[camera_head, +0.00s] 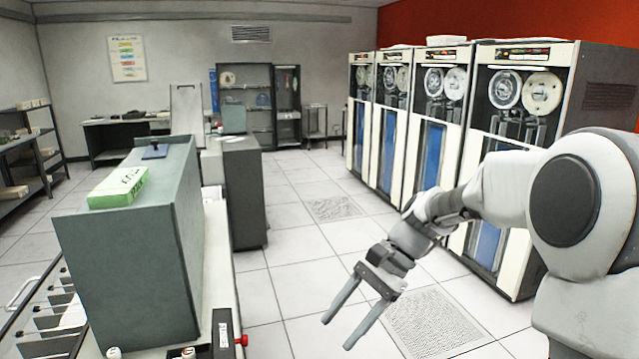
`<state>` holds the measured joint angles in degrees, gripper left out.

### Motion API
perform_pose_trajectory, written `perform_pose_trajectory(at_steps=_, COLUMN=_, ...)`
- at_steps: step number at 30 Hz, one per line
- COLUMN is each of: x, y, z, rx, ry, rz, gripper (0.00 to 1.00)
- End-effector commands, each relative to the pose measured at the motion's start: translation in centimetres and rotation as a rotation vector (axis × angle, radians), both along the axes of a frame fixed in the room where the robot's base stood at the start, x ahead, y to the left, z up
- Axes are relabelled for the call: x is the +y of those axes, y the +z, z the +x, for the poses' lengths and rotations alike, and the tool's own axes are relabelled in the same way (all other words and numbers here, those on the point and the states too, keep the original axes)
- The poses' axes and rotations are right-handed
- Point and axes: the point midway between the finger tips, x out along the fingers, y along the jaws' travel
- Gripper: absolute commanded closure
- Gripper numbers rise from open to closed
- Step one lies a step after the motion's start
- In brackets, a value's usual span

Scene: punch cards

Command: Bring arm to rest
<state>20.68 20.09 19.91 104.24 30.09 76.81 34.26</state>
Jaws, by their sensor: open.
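My gripper (345,332) is open and empty. Its two fingers point down and to the left over the tiled floor. My arm comes in from the right edge and reaches toward the middle of the view. The gripper is apart from everything around it, with bare floor showing between and around its fingers.
A grey-green machine (130,255) stands at the left, with a green box (118,187) on its top. Tall tape cabinets (515,145) line the right side, behind my arm. A perforated floor tile (432,322) lies right of my gripper. The middle aisle is clear.

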Motion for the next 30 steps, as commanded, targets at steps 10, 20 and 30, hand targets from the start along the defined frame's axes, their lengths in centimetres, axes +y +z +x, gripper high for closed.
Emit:
perform_pose_trajectory(at_steps=10, x=-2.3, y=2.7, z=-5.2, rx=-0.297, ry=0.187, rz=-0.242, gripper=0.41)
perform_pose_trajectory(at_steps=20, x=-5.2, y=4.9, z=-10.0, rx=-0.564, ry=0.368, rz=-0.434, gripper=0.41)
perform_pose_trajectory(at_steps=30, x=-8.2, y=6.3, z=-14.6, rx=-0.825, ry=0.556, rz=-0.602, gripper=0.41)
